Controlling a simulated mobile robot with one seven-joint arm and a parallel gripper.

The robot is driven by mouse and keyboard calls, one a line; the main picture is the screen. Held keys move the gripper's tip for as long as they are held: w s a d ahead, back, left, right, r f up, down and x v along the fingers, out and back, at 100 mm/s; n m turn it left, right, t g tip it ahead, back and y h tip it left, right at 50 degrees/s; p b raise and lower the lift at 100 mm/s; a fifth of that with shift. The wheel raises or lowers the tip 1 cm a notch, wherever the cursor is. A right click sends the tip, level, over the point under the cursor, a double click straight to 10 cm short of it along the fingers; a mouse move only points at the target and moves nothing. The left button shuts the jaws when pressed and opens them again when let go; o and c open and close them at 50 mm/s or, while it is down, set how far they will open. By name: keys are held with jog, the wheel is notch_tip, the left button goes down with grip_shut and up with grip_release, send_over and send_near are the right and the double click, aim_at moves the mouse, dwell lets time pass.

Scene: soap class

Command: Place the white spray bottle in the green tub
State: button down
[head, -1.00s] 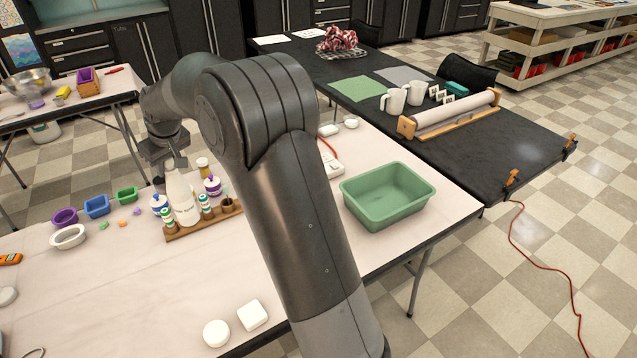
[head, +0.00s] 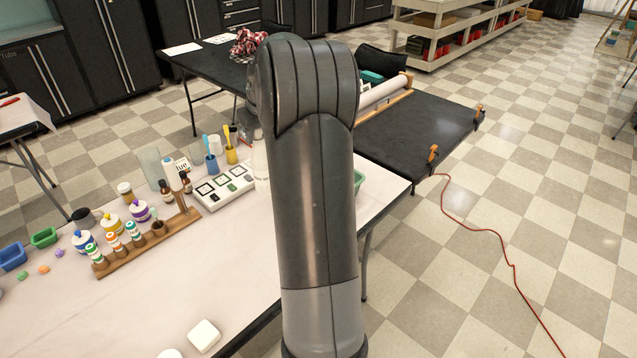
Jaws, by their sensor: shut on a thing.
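The white spray bottle (head: 261,166) shows as a pale sliver along the left edge of my arm; most of it is hidden behind the arm. My gripper (head: 250,136) is mostly hidden too, with only a small part showing above the bottle. It is shut on the bottle near its top. The green tub (head: 360,181) is on the right end of the light table, with only a small part of its right side showing past my arm. The gap between bottle and tub is hidden.
A wooden rack (head: 150,243) of small bottles stands left on the table, with paint jars behind it. A white tray of dark-framed squares (head: 222,187) and coloured cups (head: 231,155) stand close left of the bottle. White blocks (head: 204,335) lie at the front edge.

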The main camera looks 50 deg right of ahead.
jog(key=s+d+m+h, duration=0.1)
jog(key=s+d+m, duration=0.2)
jog(key=s+d, duration=1.65)
jog(key=w+a+f, duration=0.3)
jog(key=w+f, duration=0.7)
jog(key=w, duration=0.1)
jog(key=shift+w+f+m, duration=0.3)
jog(key=shift+f, duration=0.05)
jog(key=shift+a+f, duration=0.1)
jog(key=c, duration=1.1)
grip_release()
jog(key=v, duration=1.2)
jog(key=shift+a, duration=0.2)
